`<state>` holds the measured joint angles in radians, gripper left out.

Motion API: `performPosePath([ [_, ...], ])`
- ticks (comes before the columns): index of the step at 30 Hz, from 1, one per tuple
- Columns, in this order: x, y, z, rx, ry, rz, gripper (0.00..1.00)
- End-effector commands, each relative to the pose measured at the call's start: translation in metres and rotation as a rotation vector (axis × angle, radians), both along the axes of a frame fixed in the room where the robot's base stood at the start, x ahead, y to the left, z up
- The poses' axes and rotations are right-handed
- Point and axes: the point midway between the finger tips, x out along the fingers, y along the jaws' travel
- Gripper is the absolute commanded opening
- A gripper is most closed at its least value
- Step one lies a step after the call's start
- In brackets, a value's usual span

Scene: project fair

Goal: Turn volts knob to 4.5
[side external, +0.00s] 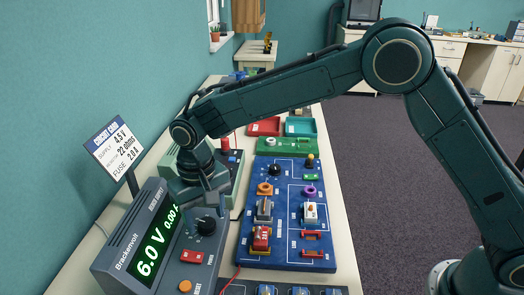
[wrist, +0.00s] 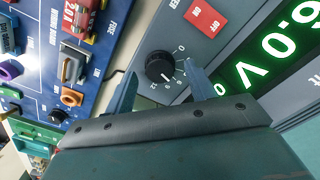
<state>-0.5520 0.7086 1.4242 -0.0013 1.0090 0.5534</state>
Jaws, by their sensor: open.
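The volts knob (side external: 205,226) is a black round dial on the sloped front of the grey power supply (side external: 178,280). In the wrist view the knob (wrist: 159,66) has a white pointer mark and a printed number scale around it. The green display (side external: 155,248) reads 6.0 V. My gripper (side external: 209,208) is over the panel, close to the knob. In the wrist view its open fingers (wrist: 162,68) stand on either side of the knob, with gaps visible. Whether the fingertips reach down around it I cannot tell.
A sign (side external: 115,145) reads supply 4.5 V. A red switch (side external: 192,257) and an orange button (side external: 185,286) sit near the knob. A blue wiring board (side external: 290,262) with several parts lies to the right. Red and teal trays (side external: 300,125) are behind.

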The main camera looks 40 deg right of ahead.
Motion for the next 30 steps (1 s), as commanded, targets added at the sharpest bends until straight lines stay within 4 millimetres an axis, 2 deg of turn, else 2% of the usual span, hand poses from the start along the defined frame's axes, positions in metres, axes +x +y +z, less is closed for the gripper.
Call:
performPosePath([
  [5,-0.0004,-0.0003,-0.0095,-0.001,0.001,0.000,0.55],
  [14,-0.0003,-0.0002,-0.0104,0.000,0.001,0.000,0.55],
  [18,-0.0002,-0.0002,-0.0102,0.000,0.000,0.000,0.28],
  [21,-0.0002,-0.0001,-0.0101,0.000,0.000,0.000,0.11],
  [30,0.0000,-0.0001,-0.0098,0.000,0.000,0.026,0.11],
])
